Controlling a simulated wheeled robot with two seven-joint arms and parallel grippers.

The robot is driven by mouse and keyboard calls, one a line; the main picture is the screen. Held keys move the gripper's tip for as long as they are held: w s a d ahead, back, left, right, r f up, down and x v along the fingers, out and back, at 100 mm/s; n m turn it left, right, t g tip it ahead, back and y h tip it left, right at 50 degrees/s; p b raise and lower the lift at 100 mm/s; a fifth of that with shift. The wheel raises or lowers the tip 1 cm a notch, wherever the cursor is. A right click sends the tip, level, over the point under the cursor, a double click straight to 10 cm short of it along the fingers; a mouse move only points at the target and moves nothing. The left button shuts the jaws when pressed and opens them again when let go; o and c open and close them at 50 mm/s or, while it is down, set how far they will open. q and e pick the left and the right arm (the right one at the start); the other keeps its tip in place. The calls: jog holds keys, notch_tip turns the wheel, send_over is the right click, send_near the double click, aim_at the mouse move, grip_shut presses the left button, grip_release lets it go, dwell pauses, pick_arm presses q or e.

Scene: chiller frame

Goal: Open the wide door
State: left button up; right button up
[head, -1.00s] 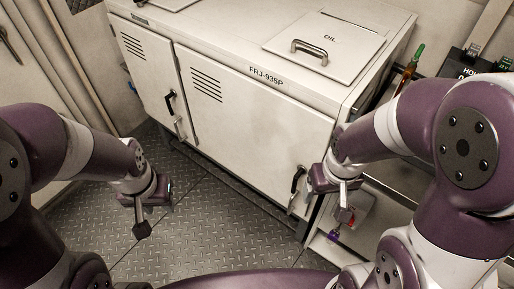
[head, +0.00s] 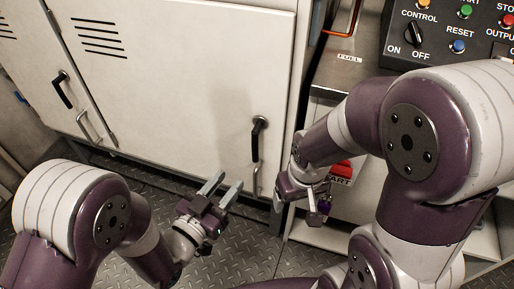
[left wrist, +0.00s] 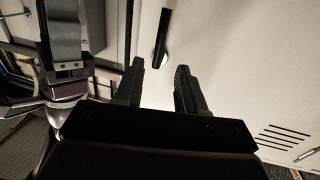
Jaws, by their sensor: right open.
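The wide door (head: 190,90) is a pale panel with vent slots at its upper left, and it looks closed. Its black lever handle (head: 257,142) hangs near the right edge, with a silver pull (head: 258,181) below it. In the left wrist view the black handle (left wrist: 162,38) is ahead, between the lines of the two fingers and apparently beyond their tips. My left gripper (head: 231,179) is open and empty, its fingers pointing toward the door just left of the handle. My right gripper (head: 316,208) is open, right of the handle, beside the cabinet's right edge; its fingers are partly unclear.
A narrow door with its own black handle (head: 62,90) is on the left. A control panel (head: 455,32) and a shelf unit with a red item (head: 341,168) stand on the right. Diamond-plate floor (head: 245,245) is clear in front.

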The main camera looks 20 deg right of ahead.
aim_at(253, 149)
pick_arm(q)
jog(key=b+x, duration=0.3)
jog(key=x, duration=0.8)
jog(key=shift+w+d+r, duration=0.2)
jog(key=shift+w+d, duration=0.35)
grip_shut()
